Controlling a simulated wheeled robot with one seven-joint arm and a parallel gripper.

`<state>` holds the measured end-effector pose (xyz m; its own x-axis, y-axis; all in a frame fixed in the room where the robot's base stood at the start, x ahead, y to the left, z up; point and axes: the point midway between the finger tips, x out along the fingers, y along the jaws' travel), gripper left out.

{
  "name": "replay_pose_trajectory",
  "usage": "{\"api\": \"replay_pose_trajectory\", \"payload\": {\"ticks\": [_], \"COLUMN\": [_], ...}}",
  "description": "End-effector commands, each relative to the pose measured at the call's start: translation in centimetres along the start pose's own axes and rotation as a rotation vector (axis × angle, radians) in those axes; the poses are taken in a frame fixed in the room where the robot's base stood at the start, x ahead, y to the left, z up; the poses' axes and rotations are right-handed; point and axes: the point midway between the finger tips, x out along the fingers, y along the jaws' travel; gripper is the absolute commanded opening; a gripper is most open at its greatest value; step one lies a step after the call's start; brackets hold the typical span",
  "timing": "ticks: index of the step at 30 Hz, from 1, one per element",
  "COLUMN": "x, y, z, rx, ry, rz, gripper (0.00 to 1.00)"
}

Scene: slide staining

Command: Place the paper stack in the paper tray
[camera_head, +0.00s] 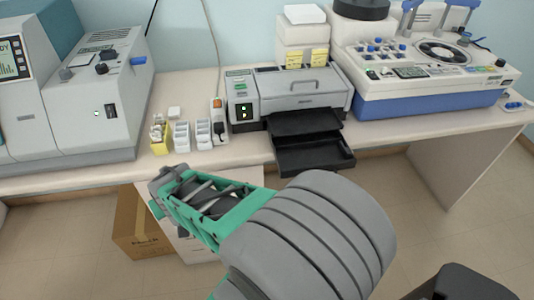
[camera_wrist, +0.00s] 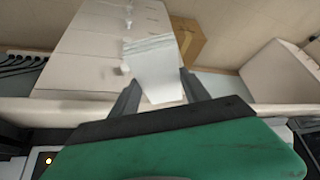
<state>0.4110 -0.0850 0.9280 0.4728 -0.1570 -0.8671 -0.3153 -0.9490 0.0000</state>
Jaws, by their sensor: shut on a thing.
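In the wrist view, my gripper (camera_wrist: 158,88) has its two dark fingers on either side of a white paper stack (camera_wrist: 157,72). It is shut on the stack, which extends beyond the fingertips. In the head view, my arm is low in front of the bench, left of the printer (camera_head: 303,90). The fingers and the stack cannot be clearly made out there. The black paper tray (camera_head: 315,157) sticks out from the printer's front, below a shorter black upper tray (camera_head: 305,123). The lower tray looks empty.
Small white racks (camera_head: 203,134), a yellow box (camera_head: 159,137) and an orange-topped device (camera_head: 218,122) stand left of the printer. A large machine (camera_head: 430,75) stands to its right. Below the bench edge are a drawer cabinet (camera_wrist: 90,45) and a cardboard box (camera_wrist: 188,40).

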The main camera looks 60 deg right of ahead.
Motion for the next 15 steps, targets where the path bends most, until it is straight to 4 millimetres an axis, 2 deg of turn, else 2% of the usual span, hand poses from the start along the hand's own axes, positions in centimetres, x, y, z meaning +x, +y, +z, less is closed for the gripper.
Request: {"api": "replay_pose_trajectory", "payload": {"ticks": [1, 3, 7, 12, 15], "x": [-0.3, -1.2, -3.7, -8.1, -11.1], "y": [2.5, 5.9, 11.9, 18.6, 21.6], "z": [-1.0, -2.3, -3.8, -4.1, -3.4], "rx": [0.086, 0.219, 0.487, 0.883, 1.142], "ry": [0.004, 0.004, 0.005, 0.002, 0.001], "rz": [0.049, 0.125, 0.278, 0.503, 0.652], "gripper": [0.02, 0.02, 0.02, 0.02, 0.02]}}
